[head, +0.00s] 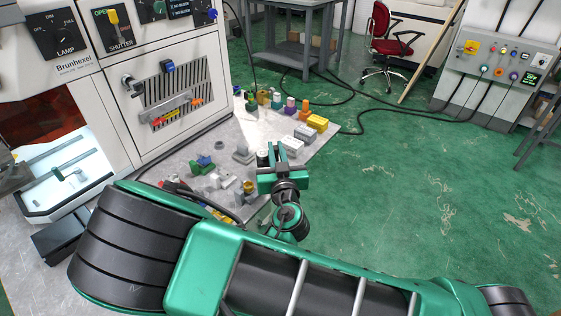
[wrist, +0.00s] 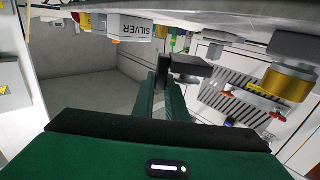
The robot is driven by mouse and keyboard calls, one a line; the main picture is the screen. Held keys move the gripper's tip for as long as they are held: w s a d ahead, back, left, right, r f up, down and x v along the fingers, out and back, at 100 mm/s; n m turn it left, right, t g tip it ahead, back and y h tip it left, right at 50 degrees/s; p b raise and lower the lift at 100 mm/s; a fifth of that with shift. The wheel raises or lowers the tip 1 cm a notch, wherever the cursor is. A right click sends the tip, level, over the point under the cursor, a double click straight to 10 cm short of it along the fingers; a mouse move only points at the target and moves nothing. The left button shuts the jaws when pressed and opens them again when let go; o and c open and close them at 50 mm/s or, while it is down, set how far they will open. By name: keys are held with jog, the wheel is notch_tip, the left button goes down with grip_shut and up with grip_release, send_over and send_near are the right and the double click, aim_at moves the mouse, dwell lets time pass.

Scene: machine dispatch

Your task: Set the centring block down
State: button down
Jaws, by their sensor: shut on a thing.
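My gripper (head: 281,155) is over the right part of the grey worktop (head: 312,152), its fingers pointing away from my body. It is shut on a dark grey block, which I take for the centring block (wrist: 190,67); the wrist view shows it at the fingertips (wrist: 165,75). The wrist picture is upside down, with the worktop along its top edge. The block is close to the worktop's surface, but I cannot tell whether it touches. In the head view the fingers mostly hide it.
Small grey, green and yellow parts (head: 317,122) crowd the worktop. A grey block labelled SILVER (wrist: 135,30) and a brass cylinder (wrist: 288,82) stand near the gripper. The machine front (head: 180,100) rises behind at left. The green floor (head: 430,200) at right is mostly clear, with cables.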

jog(key=shift+s+f, duration=0.1)
jog(key=shift+f, duration=1.9)
jog(key=shift+f, duration=0.1)
jog(key=c, duration=1.8)
grip_release()
jog(key=shift+o, duration=0.2)
